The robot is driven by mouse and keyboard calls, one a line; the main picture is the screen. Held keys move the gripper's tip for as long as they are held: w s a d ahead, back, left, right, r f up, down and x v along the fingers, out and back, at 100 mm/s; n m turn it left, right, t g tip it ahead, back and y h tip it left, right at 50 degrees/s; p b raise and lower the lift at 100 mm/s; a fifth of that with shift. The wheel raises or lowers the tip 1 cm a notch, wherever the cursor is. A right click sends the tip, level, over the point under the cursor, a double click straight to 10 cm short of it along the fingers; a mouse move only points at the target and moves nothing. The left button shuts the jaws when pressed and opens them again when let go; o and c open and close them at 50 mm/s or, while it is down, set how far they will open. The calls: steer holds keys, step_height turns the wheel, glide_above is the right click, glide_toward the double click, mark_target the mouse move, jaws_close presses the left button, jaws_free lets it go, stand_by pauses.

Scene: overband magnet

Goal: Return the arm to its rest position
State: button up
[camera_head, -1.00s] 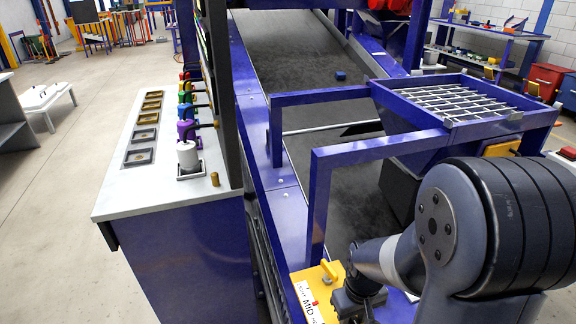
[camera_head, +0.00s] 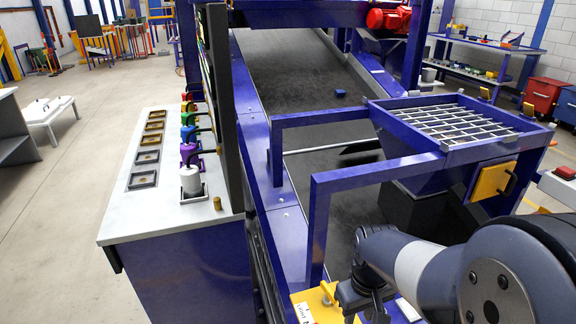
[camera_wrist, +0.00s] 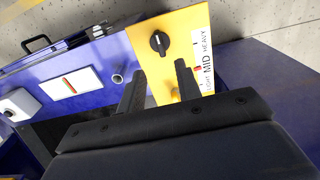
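My gripper (camera_wrist: 158,86) shows in the wrist view with its two dark fingers spread apart and nothing visible between them. Beyond the fingers is a yellow panel (camera_wrist: 188,30) with a black knob (camera_wrist: 160,43) and a white label (camera_wrist: 205,62) reading LIGHT, MID, HEAVY. In the head view my gripper (camera_head: 366,299) is low in the picture, just right of the yellow panel (camera_head: 303,297), its fingertips not clear. My arm (camera_head: 440,270) reaches in from the lower right corner, partly cut off by the frame.
A purple frame (camera_head: 318,215) and a conveyor belt (camera_head: 285,75) lie beyond my arm. A hopper with a white grid (camera_head: 455,120) stands close above it. A white counter (camera_head: 125,215) with coloured handles is left. Open floor (camera_head: 60,210) lies further left.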

step_height(320, 180, down, 10)
steer(key=b, duration=0.4)
steer(key=shift+f, duration=0.4)
steer(key=m+b, duration=0.1)
steer(key=m, duration=0.4)
steer(key=shift+m+b, duration=1)
steer(key=shift+m, duration=1.3)
steer(key=shift+r, duration=0.2)
